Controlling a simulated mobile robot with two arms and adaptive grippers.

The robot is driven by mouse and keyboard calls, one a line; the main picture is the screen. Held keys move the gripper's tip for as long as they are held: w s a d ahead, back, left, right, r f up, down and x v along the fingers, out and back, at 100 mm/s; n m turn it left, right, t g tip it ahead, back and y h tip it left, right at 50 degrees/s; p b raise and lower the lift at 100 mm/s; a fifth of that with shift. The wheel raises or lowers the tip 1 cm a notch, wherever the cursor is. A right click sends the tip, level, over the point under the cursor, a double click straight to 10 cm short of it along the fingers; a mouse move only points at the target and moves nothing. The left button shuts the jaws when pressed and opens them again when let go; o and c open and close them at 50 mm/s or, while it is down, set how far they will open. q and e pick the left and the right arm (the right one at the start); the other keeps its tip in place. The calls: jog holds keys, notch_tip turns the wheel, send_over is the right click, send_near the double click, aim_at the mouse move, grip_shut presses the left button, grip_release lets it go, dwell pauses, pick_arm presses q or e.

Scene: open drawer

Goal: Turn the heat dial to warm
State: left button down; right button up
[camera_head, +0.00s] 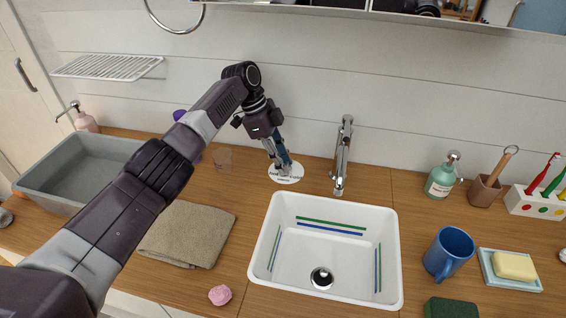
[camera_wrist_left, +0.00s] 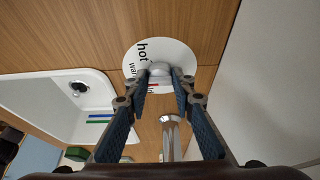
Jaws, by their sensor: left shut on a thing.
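The heat dial is a white round plate (camera_wrist_left: 180,52) with printed words, lying on the wooden counter behind the sink; it also shows in the head view (camera_head: 292,180). "hot" reads clearly, and part of "warm" shows beside it. A small grey knob (camera_wrist_left: 184,70) sits at its middle, with a red mark by the fingertips. My left gripper (camera_wrist_left: 160,73) reaches down from above with its fingertips shut on the knob; in the head view it stands over the plate (camera_head: 283,171). The fingers hide the lower plate, so I cannot tell the exact setting. My right gripper is not in view.
The tap (camera_head: 342,155) stands just right of the dial, behind the white sink (camera_head: 262,245). A folded towel (camera_head: 190,235) and grey basin (camera_head: 75,165) lie farther left. A blue mug (camera_head: 449,252) is at right.

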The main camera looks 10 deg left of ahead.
pick_arm(q)
jog(key=c, duration=1.6)
grip_release()
jog(key=v, duration=1.2)
jog(key=shift+d, duration=0.1)
